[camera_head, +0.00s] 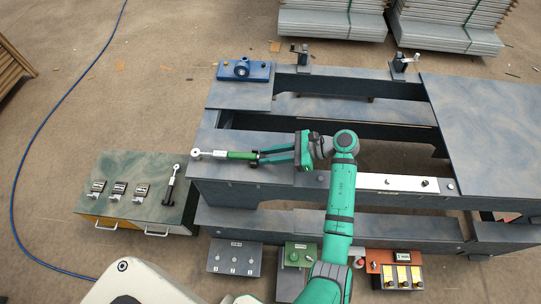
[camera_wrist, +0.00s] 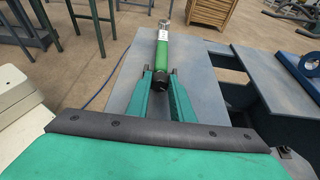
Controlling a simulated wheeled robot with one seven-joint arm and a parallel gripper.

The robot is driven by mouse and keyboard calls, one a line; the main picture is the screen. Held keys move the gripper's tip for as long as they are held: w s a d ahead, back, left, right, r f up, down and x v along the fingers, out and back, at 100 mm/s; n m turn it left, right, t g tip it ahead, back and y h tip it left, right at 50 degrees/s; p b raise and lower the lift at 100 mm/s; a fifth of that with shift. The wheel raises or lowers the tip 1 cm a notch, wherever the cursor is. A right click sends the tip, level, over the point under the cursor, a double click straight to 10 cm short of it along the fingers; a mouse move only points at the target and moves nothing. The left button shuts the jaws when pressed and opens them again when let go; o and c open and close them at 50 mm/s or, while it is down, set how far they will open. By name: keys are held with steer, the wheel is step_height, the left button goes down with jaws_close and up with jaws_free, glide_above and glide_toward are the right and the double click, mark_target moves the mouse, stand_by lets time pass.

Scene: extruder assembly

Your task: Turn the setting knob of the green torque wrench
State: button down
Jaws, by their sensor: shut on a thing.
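The green torque wrench (camera_head: 238,155) lies level over the left end of the grey-blue bench, its silver head to the left and its dark knob end to the right. In the wrist view the wrench (camera_wrist: 161,58) points away from me, with a dark setting knob (camera_wrist: 156,83) at its near end. My gripper (camera_head: 262,155) reaches in from the right, its two green fingers on either side of the knob end. In the wrist view my gripper (camera_wrist: 158,76) is shut on the setting knob, one fingertip on each side. The exact contact is too small to see.
The bench (camera_head: 209,178) has open gaps between its beams. A blue fixture (camera_head: 258,73) stands on its far left. A cabinet (camera_head: 120,165) at the left holds several small parts and another black-and-silver wrench (camera_head: 172,183). Several coloured trays, one orange (camera_head: 374,267), line the front.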

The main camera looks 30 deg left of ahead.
steer(key=shift+d, duration=0.1)
steer(key=c, duration=1.5)
jaws_free()
steer(key=shift+c, duration=0.2)
steer(key=shift+w+d, duration=0.1)
steer(key=shift+w, duration=0.05)
steer(key=shift+w+d+r, duration=0.15)
steer(key=shift+d, duration=0.1)
steer(key=v, duration=0.8)
steer(key=shift+w+d, duration=0.1)
steer(key=shift+d, duration=0.05)
steer(key=shift+v, duration=0.8)
steer(key=shift+d, duration=0.1)
